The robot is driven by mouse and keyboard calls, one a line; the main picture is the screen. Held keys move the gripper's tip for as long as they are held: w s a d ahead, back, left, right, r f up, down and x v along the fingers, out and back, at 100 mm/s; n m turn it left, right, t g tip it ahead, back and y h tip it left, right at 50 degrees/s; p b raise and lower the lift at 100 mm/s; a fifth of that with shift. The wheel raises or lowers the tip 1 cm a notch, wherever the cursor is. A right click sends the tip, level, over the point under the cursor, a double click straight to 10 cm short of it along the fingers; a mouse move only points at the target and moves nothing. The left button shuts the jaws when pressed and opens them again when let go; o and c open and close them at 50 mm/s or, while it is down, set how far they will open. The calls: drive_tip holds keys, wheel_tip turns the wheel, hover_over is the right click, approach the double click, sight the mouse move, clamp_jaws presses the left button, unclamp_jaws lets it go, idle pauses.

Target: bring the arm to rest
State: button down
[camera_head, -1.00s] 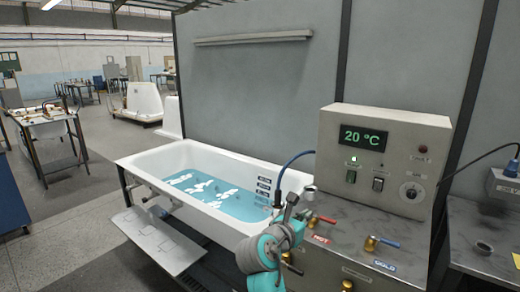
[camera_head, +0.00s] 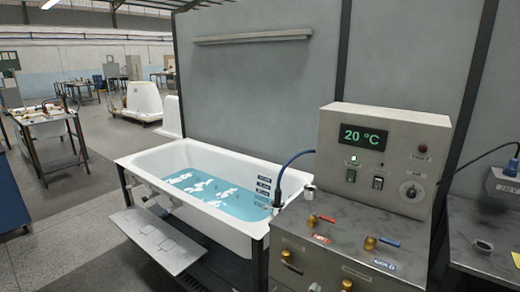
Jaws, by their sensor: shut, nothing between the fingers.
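My arm and gripper do not show in the head view now. The white bathtub (camera_head: 140,160) stands in the middle on a dark frame and holds blue water (camera_head: 235,203) with white patches on it. The control box (camera_head: 395,130) stands at the right on a metal cabinet and its display (camera_head: 363,138) reads 20 °C. A valve with a red handle (camera_head: 322,218) and a valve with a blue handle (camera_head: 388,243) sit on the cabinet top.
A blue hose (camera_head: 285,168) runs from the control box side to the tub's edge. A light step plate (camera_head: 155,240) juts out before the tub. A bench (camera_head: 485,235) stands at the right. Workbenches and white tub shells stand far left. The floor at front left is clear.

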drive_tip(key=s+d+f+m+y, duration=0.15)
drive_tip(key=s+f+m, duration=0.4)
drive_tip(key=s, duration=0.75)
drive_tip(key=s+d+f+m+y, duration=0.1)
drive_tip(key=s+f+m+y, duration=0.25)
drive_tip(key=s+f, duration=0.6)
drive_tip(key=s+r+m, duration=0.4)
drive_tip(key=s+m, duration=0.1)
drive_tip(key=s, duration=0.4)
drive_tip(key=s+r+m, duration=0.5)
drive_tip(key=s, duration=0.5)
drive_tip(key=s+d+r+m, duration=0.1)
drive_tip(key=s+r+m, duration=0.3)
drive_tip(key=s, duration=0.5)
drive_tip(key=shift+s+r+m+t, duration=0.3)
drive_tip(key=shift+m+t, duration=0.1)
drive_tip(key=shift+m, duration=0.7)
idle(1.9)
